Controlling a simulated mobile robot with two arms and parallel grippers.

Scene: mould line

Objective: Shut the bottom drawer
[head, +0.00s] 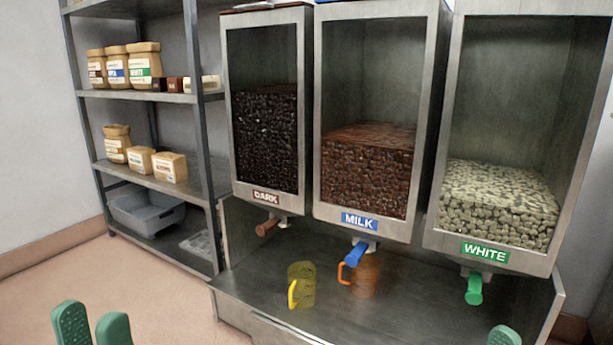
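No drawer can be clearly made out. The low front of the metal dispenser stand (232,308) shows only in part at the bottom edge of the head view, and what lies below is cut off. My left gripper (92,328) is at the bottom left, its two green fingers apart with nothing seen between them. It appears over the floor, to the left of the stand. Of my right gripper (503,336) only one green fingertip shows at the bottom right, in front of the stand, so its opening is hidden.
Three dispensers, dark (264,140), milk (370,175) and white (500,205), stand above a ledge with a yellow mug (303,280) and an orange mug (366,277). A shelf rack (150,182) holds jars, boxes and a grey bin (148,212). Floor at left is clear.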

